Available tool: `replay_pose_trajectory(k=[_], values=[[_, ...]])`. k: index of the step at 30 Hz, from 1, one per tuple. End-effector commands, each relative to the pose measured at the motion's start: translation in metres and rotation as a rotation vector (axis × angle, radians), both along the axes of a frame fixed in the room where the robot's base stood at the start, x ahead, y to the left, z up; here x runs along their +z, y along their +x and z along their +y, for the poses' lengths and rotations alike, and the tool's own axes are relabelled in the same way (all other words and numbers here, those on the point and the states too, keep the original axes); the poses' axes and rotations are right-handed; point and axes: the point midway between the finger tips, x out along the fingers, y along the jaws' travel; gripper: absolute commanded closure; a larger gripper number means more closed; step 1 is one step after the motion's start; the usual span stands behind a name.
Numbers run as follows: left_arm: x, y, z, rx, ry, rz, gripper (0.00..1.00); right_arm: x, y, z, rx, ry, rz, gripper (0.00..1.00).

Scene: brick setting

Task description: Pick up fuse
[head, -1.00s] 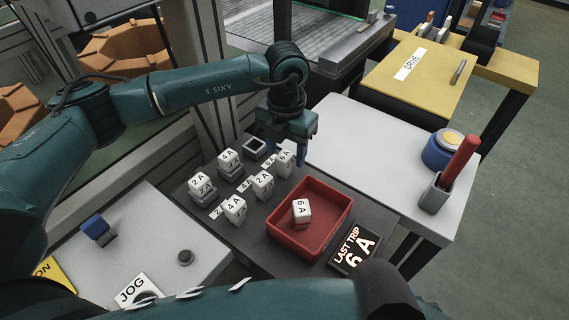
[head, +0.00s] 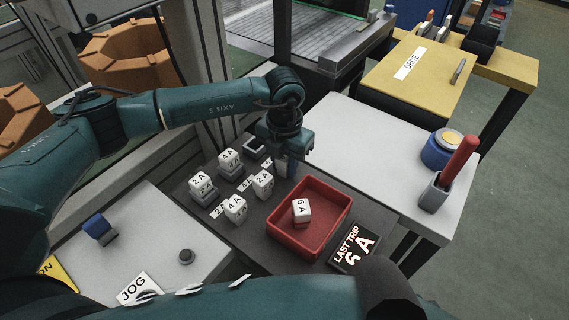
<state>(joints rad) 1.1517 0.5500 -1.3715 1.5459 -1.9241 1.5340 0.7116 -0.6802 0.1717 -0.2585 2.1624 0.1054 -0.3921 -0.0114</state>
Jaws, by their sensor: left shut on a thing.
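My left gripper (head: 286,161) points down at the right end of the rows of fuses on the dark panel, behind the red tray. It is shut on a white fuse (head: 283,168), which is mostly hidden by the fingers; a second ago that fuse showed a 6 A mark. Other white fuses stand in the rows: a 2 A (head: 201,185), a 4 A (head: 229,159), another 4 A (head: 235,208) and a 2 A (head: 263,184). One 6 A fuse (head: 301,210) lies in the red tray (head: 285,242). My right gripper is not in view.
An empty square socket (head: 256,147) sits behind the fuses. A sign reading LAST TRIP 6 A (head: 354,246) lies right of the tray. The white table (head: 365,150) has clear room, with a blue pot (head: 437,153) and a red-handled item (head: 459,160) at its right end.

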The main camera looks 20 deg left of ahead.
Motion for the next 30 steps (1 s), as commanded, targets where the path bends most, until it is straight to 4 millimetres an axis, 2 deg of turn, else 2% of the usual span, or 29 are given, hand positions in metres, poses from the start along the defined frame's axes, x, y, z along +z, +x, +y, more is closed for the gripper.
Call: replay_pose_trajectory(k=[5, 14, 24, 30], values=[[0.0, 0.0, 0.0, 0.0, 0.0, -0.001, 0.96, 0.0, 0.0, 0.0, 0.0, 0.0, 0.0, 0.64], [0.007, 0.001, 0.0, 0.0, -0.001, -0.003, 0.96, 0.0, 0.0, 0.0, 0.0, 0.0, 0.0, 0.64], [0.07, 0.001, 0.0, 0.0, -0.001, -0.005, 0.96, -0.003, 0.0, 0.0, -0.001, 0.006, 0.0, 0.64], [0.096, 0.0, 0.001, -0.027, -0.001, -0.002, 0.96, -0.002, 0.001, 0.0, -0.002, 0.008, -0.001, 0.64]])
